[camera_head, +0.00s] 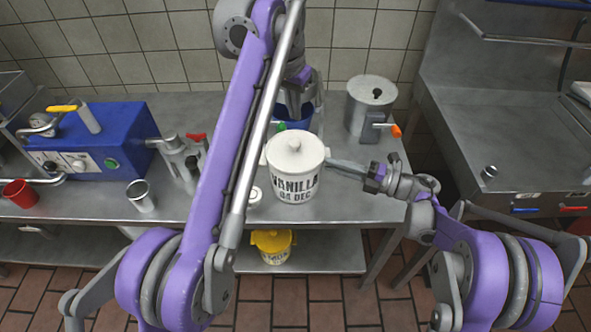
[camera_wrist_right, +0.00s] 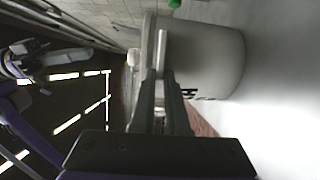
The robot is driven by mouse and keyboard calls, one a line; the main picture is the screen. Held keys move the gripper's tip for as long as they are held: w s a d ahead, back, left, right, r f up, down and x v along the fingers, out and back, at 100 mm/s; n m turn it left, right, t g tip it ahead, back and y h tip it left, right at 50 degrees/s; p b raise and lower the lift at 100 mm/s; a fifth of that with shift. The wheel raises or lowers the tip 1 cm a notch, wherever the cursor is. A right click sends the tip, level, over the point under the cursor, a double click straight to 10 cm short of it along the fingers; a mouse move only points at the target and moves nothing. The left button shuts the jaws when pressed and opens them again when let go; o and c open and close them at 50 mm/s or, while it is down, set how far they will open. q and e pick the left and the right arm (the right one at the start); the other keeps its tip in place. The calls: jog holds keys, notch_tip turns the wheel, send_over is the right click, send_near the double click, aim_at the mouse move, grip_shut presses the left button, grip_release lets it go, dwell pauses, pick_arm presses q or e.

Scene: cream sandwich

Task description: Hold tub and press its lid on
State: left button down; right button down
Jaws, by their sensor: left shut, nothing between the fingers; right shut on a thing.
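The white tub (camera_head: 296,187), marked VANILLA, stands on the steel counter near its front edge. Its white lid (camera_head: 297,153) with a round knob sits on top; I cannot tell whether it is fully seated. My right gripper (camera_head: 335,165) is shut on the tub's right side near the rim. In the right wrist view its fingers (camera_wrist_right: 162,80) meet the tub (camera_wrist_right: 205,60) at the rim end. My left gripper (camera_head: 294,112) is shut and empty, pointing down behind the lid knob, apart from the lid. The left arm crosses the view and hides part of the counter.
A blue container (camera_head: 298,125) stands behind the tub, partly hidden by my left gripper. A steel canister (camera_head: 371,105) is at the back right. A metal cup (camera_head: 141,196), red cup (camera_head: 20,192) and blue machine (camera_head: 100,140) are at left. A yellow-lidded tub (camera_head: 273,247) sits below.

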jog(key=c, duration=0.8)
grip_release()
jog(key=shift+c, duration=0.2)
